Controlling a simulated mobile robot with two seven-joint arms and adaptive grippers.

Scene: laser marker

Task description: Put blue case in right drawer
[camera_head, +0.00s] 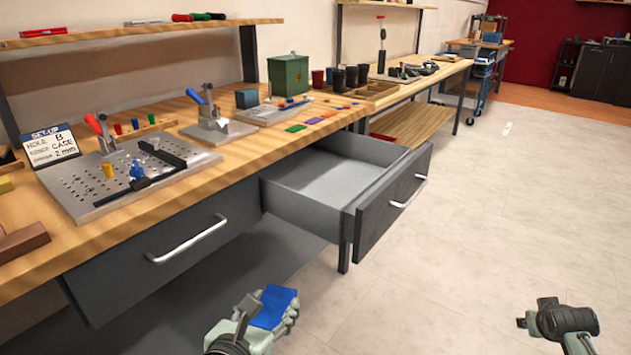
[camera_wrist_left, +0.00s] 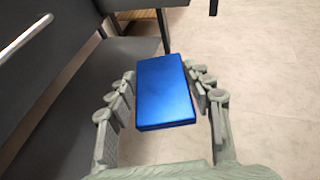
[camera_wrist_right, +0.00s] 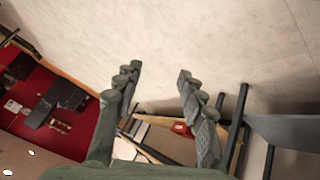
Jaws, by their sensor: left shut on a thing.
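The blue case (camera_head: 273,306) is a flat blue box held in my left gripper (camera_head: 262,318), low in front of the workbench. In the left wrist view the case (camera_wrist_left: 165,92) sits between the two fingers of the left gripper (camera_wrist_left: 163,98), which is shut on it. The right drawer (camera_head: 335,178) is pulled out, and its grey inside looks empty. The case is below and in front of the drawer, apart from it. My right gripper (camera_head: 557,318) is at the lower right of the head view. In the right wrist view its fingers (camera_wrist_right: 157,85) are apart with nothing between them.
The left drawer (camera_head: 170,250) is closed. The wooden bench top (camera_head: 225,160) holds a perforated plate (camera_head: 130,175), a toggle clamp (camera_head: 213,122), a green box (camera_head: 288,76) and several small coloured plates. The floor (camera_head: 480,210) right of the open drawer is clear.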

